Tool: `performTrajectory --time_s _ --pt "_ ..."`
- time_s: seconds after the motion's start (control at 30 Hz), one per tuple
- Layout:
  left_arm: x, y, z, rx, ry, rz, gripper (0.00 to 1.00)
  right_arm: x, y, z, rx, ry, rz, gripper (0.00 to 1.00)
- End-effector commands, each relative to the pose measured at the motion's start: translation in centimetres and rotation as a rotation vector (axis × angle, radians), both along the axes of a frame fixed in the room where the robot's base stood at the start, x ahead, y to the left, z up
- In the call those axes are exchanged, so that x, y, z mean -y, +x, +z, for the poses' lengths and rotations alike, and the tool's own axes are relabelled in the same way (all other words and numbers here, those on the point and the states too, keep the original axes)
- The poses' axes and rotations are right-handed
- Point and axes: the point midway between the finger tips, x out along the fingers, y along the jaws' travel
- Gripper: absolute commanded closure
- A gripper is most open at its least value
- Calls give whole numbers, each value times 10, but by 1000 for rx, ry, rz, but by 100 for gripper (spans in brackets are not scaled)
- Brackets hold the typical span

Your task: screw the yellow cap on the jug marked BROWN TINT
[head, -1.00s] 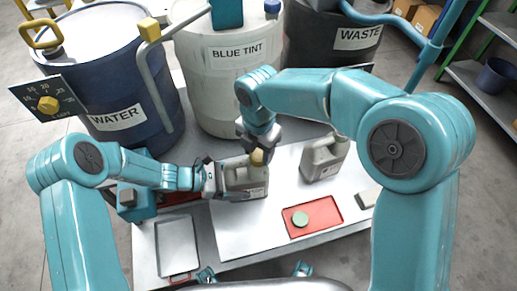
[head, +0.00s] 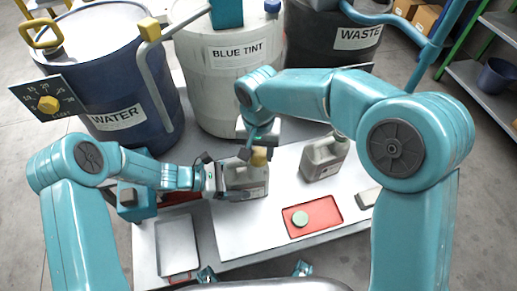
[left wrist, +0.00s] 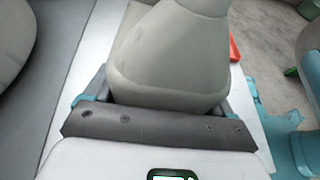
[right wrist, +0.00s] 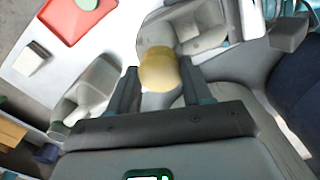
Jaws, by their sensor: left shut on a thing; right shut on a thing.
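A grey jug (head: 246,183) stands upright on the white work surface; its label is too small to read. My left gripper (head: 221,180) is shut on the jug's body from the left; the jug's grey side fills its jaws in the left wrist view (left wrist: 168,65). The yellow cap (head: 259,157) is at the top of the jug, over its neck. My right gripper (head: 258,148) is shut on the cap from above; in the right wrist view the cap (right wrist: 160,69) is between its fingers. The cap hides the neck, so I cannot tell how deep it sits.
A second grey jug (head: 323,158) stands to the right. A red tray (head: 325,207) holds a green cap (head: 300,218). An empty metal tray (head: 177,246) is at the front left. The WATER (head: 117,118), BLUE TINT (head: 222,85) and WASTE (head: 330,55) drums stand behind.

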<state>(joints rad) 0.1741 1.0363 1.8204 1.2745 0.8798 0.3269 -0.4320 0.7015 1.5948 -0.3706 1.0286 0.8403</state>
Motion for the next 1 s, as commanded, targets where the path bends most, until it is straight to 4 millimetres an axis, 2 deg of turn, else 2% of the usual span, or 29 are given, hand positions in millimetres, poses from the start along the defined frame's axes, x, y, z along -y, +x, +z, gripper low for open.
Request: performTrajectory --time_s 0.07,0.2,0.23,0.3,0.57,0.83,1.0 --pt "0 0 1 2 -1 -2 100 0 0 0 1 1 -99 88" --pt "0 0 1 2 -1 -2 100 0 0 0 1 1 -89 88" --pt "0 0 1 2 -1 -2 100 0 0 0 1 1 -89 41" --pt "0 0 1 1 -1 -1 100 0 0 0 1 1 -88 26" --pt "0 0 1 1 -1 -1 100 0 0 1 1 1 -87 26" --pt "0 0 1 1 -1 -1 100 0 1 34 3 1 -87 26" --pt "0 0 1 1 -1 0 100 0 0 45 1 1 -86 26"
